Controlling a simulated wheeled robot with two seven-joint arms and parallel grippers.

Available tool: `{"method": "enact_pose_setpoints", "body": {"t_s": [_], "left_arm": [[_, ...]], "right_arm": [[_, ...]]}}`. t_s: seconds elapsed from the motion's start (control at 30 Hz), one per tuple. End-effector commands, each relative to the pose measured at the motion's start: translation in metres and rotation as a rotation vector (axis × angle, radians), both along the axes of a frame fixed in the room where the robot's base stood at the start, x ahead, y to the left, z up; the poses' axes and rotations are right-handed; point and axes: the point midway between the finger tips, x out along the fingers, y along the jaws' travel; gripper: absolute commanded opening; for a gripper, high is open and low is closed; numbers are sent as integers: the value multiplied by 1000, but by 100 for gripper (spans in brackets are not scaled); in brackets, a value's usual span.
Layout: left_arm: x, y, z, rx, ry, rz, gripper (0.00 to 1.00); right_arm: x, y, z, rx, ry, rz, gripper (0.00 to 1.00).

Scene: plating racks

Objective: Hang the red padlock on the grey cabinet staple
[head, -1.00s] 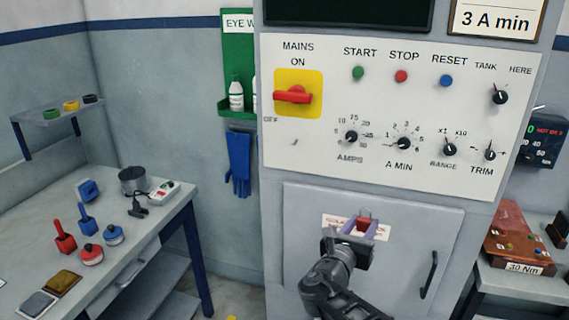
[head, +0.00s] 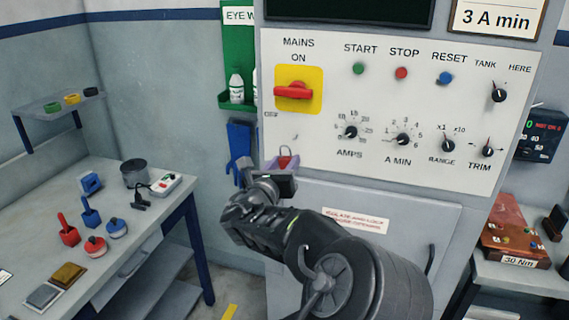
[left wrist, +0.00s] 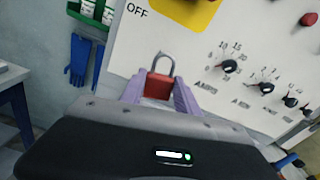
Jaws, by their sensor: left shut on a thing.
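The red padlock (head: 286,162) is between the pale purple fingers of my left gripper (head: 283,165), below the mains switch. In the left wrist view the padlock (left wrist: 157,87) is upright, its grey shackle pointing up in front of the white panel. A small grey fitting that looks like the staple (head: 295,137) is on the grey cabinet's panel, just above and slightly right of the shackle. They look apart in the head view; the depth gap cannot be told. In the left wrist view I cannot make out the staple. My right gripper is not in view.
The red mains handle (head: 294,91) on its yellow plate sticks out above the padlock. Dials (head: 351,132) lie to the right. Blue gloves (head: 239,150) hang to the left.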

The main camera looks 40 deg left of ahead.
Motion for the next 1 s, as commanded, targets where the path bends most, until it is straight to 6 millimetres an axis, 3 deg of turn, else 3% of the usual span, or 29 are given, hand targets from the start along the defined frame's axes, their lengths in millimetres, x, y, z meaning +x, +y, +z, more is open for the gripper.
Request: {"method": "enact_pose_setpoints", "body": {"t_s": [0.37, 1.0], "left_arm": [[13, 4, -1, 1, -1, -1, 0], [51, 18, -5, 1, -1, 0, 0]], "right_arm": [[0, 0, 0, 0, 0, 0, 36], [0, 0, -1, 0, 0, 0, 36]]}}
